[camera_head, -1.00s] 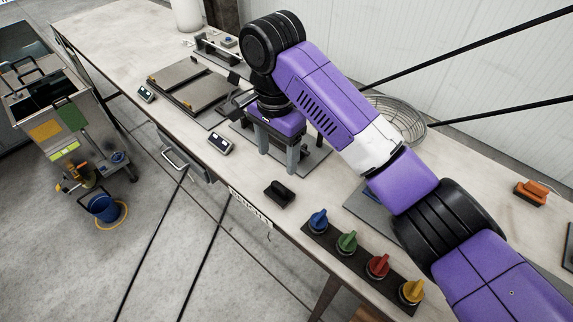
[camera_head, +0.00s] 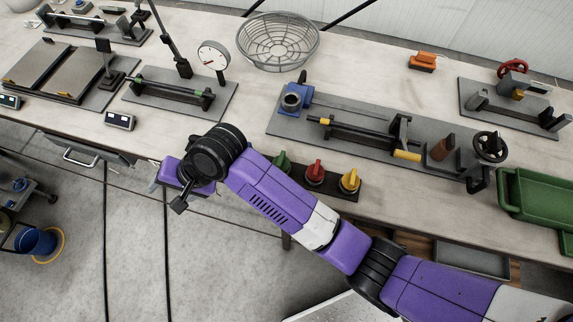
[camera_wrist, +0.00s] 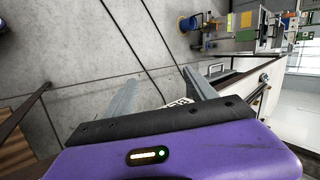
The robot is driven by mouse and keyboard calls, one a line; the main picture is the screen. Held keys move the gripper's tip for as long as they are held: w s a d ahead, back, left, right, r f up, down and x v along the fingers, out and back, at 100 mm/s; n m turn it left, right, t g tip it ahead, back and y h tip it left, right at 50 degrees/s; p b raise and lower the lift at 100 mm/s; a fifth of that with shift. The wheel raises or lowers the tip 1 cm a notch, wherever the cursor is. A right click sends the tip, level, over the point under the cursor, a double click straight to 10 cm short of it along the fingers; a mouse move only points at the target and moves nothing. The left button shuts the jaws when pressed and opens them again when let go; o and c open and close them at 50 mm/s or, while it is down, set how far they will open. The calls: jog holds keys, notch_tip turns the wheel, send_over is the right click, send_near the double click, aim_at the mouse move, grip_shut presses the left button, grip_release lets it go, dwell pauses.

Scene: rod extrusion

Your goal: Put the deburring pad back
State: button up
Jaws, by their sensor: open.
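My gripper (camera_head: 177,196) hangs past the table's front edge, left of the knob strip. In the wrist view its two grey fingers (camera_wrist: 160,95) are spread apart, with nothing held between them; floor and the table edge show there. An orange-topped block with a dark base (camera_head: 423,62) lies on the table at the back right, well away from my gripper. It may be the deburring pad, but I cannot be sure. A small black handled block seen earlier near the front edge is not visible now, probably hidden behind my arm.
The knob strip (camera_head: 345,197) is partly covered by my arm. Behind it stand a long fixture plate (camera_head: 285,122), a dial gauge fixture (camera_head: 228,103) and a wire basket (camera_head: 278,42). A green tray (camera_head: 540,190) is at the right. Bare table lies around the orange block.

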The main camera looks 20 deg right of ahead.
jog(key=s+d+f+t+h, duration=0.3)
jog(key=s+d+t, duration=0.6)
jog(key=s+d, duration=0.95)
jog(key=s+d+r+n+t+h, duration=0.3)
jog(key=s+d+r+n+h, duration=0.1)
jog(key=s+d+r, duration=0.8)
jog(key=d+r+n, duration=0.1)
jog(key=d+r, duration=0.2)
jog(key=d, duration=0.1)
jog(key=shift+s, duration=0.2)
notch_tip(320, 180, down, 4)
jog(key=b, duration=0.3)
jog(key=shift+r+b, duration=0.2)
jog(key=shift+b, duration=0.1)
